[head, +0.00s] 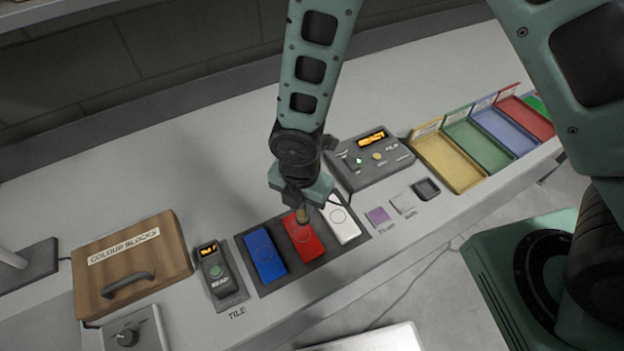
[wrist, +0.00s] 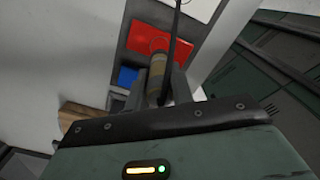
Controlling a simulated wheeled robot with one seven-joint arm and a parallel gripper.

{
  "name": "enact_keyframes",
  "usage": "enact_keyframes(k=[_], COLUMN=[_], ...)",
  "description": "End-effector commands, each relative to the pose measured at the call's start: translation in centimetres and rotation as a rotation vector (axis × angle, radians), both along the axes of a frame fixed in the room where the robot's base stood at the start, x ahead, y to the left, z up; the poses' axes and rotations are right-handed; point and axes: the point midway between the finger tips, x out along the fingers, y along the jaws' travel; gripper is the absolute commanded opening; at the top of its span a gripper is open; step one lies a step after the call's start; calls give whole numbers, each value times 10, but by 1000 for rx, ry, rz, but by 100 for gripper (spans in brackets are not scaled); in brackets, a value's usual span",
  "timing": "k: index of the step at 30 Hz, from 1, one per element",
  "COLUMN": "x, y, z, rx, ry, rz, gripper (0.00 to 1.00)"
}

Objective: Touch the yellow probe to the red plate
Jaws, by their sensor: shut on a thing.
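The red plate (head: 304,247) lies between a blue plate and a white plate on a dark tray. My gripper (head: 301,205) is over the top part of the red plate, pointing down. It is shut on the yellow probe (head: 304,215), whose lower end shows just over the red plate. In the wrist view my gripper (wrist: 163,92) holds the probe (wrist: 160,68), a dull yellow cylinder, and its far end overlaps the red plate (wrist: 156,40). I cannot tell whether the tip touches the plate. A dark cable crosses in front of the probe.
The blue plate (head: 265,256) and white plate (head: 340,221) flank the red one. A grey meter box (head: 371,160) with a lit display stands behind right. A handheld device (head: 216,270) and wooden box (head: 130,270) are at left. Coloured trays (head: 449,163) stand at right.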

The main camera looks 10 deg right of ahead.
Motion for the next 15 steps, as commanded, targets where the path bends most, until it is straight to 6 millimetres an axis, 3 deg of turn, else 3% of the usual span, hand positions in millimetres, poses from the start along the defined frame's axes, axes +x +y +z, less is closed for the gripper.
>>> enact_keyframes(k=[8, 15], x=[-2, -2], y=[1, 1], z=[-13, -36], rx=[0, 0], ry=[2, 2], rz=[11, 11], gripper=[0, 0])
